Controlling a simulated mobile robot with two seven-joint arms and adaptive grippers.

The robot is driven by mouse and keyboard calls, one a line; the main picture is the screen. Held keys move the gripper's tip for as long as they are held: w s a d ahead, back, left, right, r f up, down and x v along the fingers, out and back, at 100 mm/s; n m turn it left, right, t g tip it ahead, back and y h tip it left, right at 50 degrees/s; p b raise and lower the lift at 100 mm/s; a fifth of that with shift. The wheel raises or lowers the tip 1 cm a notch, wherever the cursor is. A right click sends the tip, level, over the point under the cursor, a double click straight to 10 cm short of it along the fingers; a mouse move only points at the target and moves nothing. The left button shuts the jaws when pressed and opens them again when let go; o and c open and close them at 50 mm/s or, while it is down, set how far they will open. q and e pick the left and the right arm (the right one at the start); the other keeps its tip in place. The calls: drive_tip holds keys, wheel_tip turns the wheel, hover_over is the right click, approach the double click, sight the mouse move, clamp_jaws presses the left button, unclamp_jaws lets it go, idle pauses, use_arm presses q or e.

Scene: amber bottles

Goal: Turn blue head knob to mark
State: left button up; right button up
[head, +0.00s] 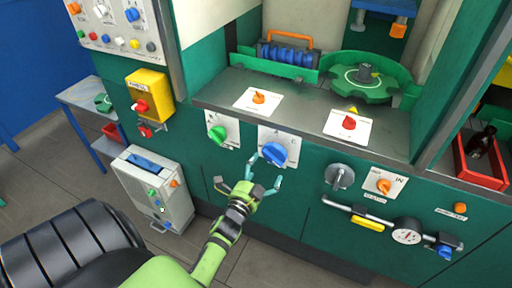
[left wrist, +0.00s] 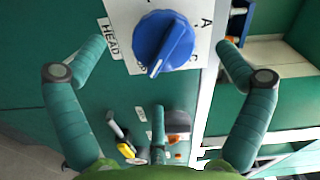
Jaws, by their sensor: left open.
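The blue head knob (head: 274,153) sits on a white plate (head: 292,138) on the green machine front. In the left wrist view the knob (left wrist: 163,42) fills the upper middle, beside a HEAD label (left wrist: 109,38) and the letters A and C. A white line on its ridge points toward the lower left of that view. My left gripper (head: 249,174) is open just in front of the knob. In the left wrist view its green-teal fingers (left wrist: 163,50) spread to both sides of the knob, apart from it, with a third finger below. My right gripper is not in view.
A green knob (head: 217,133) is left of the head knob. A grey round handle (head: 339,176), an orange knob (head: 383,186) and a pipe with a gauge (head: 407,231) are to the right. Red (head: 348,122) and orange (head: 259,97) knobs sit on the ledge above.

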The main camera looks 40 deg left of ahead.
sight(274, 155)
use_arm(q)
drive_tip(key=v, duration=0.4)
drive_tip(key=w+n+b, duration=0.1)
drive_tip(key=w+n, duration=0.1)
drive_tip(key=n, duration=0.2)
drive_tip(key=w+n+b, duration=0.1)
drive_tip(key=n, duration=0.4)
drive_tip(key=w+n+b, duration=0.1)
drive_tip(key=w+n, duration=0.1)
drive_tip(key=n, duration=0.2)
drive_tip(key=shift+w+a+n+b, duration=0.25)
drive_tip(key=shift+w+n+b, duration=0.05)
drive_tip(key=shift+n+b, duration=0.1)
drive_tip(key=x, duration=0.6)
drive_tip(key=shift+w+p, duration=0.25)
drive_tip(key=shift+p, duration=0.1)
drive_tip(key=shift+s+f, duration=0.1)
drive_tip(key=c, duration=1.1)
